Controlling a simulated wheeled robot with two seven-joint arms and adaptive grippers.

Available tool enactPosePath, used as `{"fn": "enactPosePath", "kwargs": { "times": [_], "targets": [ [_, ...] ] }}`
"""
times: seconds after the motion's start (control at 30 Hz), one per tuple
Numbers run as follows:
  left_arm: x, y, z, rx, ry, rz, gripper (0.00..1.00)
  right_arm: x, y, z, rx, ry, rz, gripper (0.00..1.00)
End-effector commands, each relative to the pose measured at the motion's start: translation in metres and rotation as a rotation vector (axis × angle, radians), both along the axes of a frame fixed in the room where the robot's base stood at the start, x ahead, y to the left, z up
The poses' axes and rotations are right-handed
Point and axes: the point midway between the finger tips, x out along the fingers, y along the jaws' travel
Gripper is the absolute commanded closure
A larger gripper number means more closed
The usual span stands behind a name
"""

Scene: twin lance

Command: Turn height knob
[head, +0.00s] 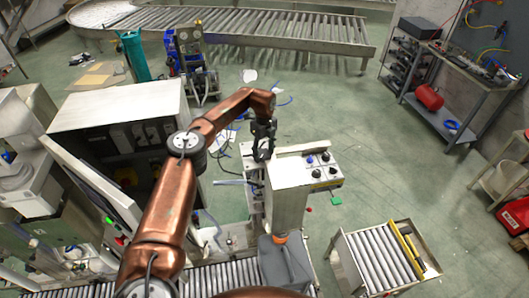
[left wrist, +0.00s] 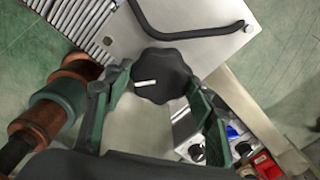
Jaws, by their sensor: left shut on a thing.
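The height knob (left wrist: 162,72) is a black, lobed knob with a short white mark on its face. It stands on a pale metal plate in the left wrist view. My left gripper (head: 263,150) is at the top of the pale machine (head: 290,180) in the head view. In the left wrist view its two green-lined fingers are on either side of the knob, and it is shut on it. The gripper mostly hides the knob in the head view. My right gripper is not in view.
A control panel with small black dials and a blue button (head: 316,167) is right beside the gripper. A black bent bar (left wrist: 200,32) lies close to the knob. A grey cabinet (head: 125,125) stands left of the machine. A short roller conveyor (head: 383,258) stands at right. Open green floor lies beyond.

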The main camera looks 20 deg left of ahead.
Motion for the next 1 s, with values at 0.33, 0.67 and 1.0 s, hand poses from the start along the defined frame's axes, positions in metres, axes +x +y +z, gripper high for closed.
{"fn": "enactPosePath", "kwargs": {
  "times": [0.33, 0.67, 1.0],
  "targets": [
    [0.005, 0.002, 0.007, -0.002, -0.015, 0.334, 0.74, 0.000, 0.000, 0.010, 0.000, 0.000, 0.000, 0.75],
    [0.006, 0.002, 0.007, -0.004, -0.014, 0.647, 0.74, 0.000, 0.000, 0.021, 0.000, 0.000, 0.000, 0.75],
    [0.006, 0.003, 0.008, -0.005, -0.013, 0.971, 0.74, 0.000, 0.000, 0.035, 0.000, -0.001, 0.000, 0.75]
  ]
}}
